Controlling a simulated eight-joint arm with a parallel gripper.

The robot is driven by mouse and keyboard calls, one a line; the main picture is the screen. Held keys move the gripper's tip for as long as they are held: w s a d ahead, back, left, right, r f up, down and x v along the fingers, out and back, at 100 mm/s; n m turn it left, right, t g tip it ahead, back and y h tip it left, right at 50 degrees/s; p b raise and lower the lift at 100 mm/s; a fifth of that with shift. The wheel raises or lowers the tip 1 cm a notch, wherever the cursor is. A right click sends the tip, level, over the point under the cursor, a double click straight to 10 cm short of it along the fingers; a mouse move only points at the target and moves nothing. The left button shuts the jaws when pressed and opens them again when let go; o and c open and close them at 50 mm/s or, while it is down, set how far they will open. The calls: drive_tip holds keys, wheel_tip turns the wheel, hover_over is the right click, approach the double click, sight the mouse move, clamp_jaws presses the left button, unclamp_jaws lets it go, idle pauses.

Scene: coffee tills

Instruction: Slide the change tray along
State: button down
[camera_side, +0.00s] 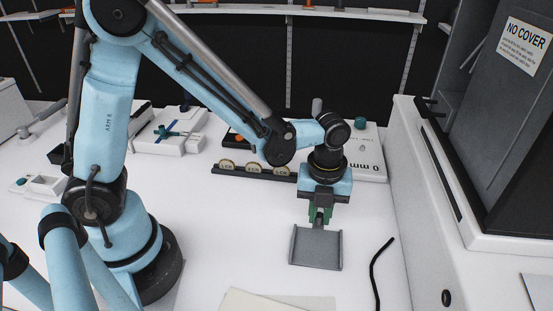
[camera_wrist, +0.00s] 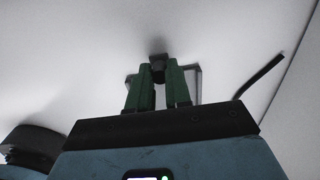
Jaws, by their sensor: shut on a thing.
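The change tray (camera_side: 316,249) is a flat grey tray with raised side rims, lying on the white counter right of the picture's middle. My gripper (camera_side: 320,214) points down at the tray's back edge, its green fingers shut on a small dark part there. In the wrist view my gripper (camera_wrist: 158,82) shows two green fingers closed around a dark knob (camera_wrist: 158,68). The tray's thin rim (camera_wrist: 198,85) shows behind the fingers, and most of the tray is hidden there.
A dark strip with several round tokens (camera_side: 253,169) lies behind the tray. A black cable (camera_side: 376,272) lies to its right, and a pale sheet (camera_side: 275,300) lies in front. A grey cabinet (camera_side: 510,130) stands at the right. The counter left of the tray is clear.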

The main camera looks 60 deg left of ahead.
drive_tip(key=shift+w+a, duration=1.8)
drive_tip(key=shift+w, duration=0.05)
drive_tip(key=c, duration=1)
unclamp_jaws()
wheel_tip(320, 180, up, 12)
drive_tip(key=s+a+n+t, duration=0.2)
drive_tip(key=s+n, duration=0.1)
drive_tip(key=n, duration=0.6)
drive_tip(key=s+a+n+t, duration=0.2)
drive_tip(key=s+a+n, duration=0.1)
drive_tip(key=n, duration=0.6)
drive_tip(key=s+a+n+t, duration=0.2)
drive_tip(key=s+n+t, duration=0.1)
drive_tip(key=n, duration=0.6)
drive_tip(key=shift+a+r, duration=0.2)
drive_tip(key=shift+r, duration=0.1)
